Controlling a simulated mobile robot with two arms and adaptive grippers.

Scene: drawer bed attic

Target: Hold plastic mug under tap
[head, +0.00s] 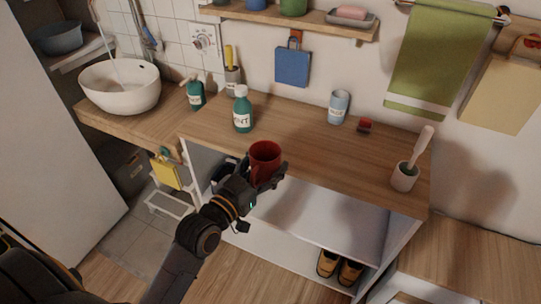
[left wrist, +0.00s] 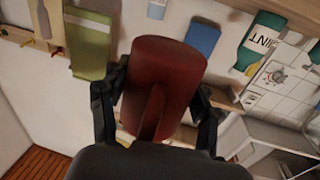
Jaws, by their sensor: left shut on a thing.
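A red plastic mug (head: 265,155) is held upright by my left gripper (head: 266,174), in front of the wooden counter's front edge in the head view. In the left wrist view the mug (left wrist: 165,75) sits between the two dark fingers, its handle towards the wrist. The white basin (head: 120,90) stands on the counter at the far left, well away from the mug. A thin pale curved line (head: 103,42) runs down into the basin; I cannot tell whether it is the tap, a hose or water. My right gripper is not in view.
On the counter (head: 290,130) stand a green MINT bottle (head: 243,113), a green pump bottle (head: 195,95), a light blue cup (head: 339,107) and a white pot with a brush (head: 404,178). A wall shelf (head: 300,18) hangs above. The counter's middle is clear.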

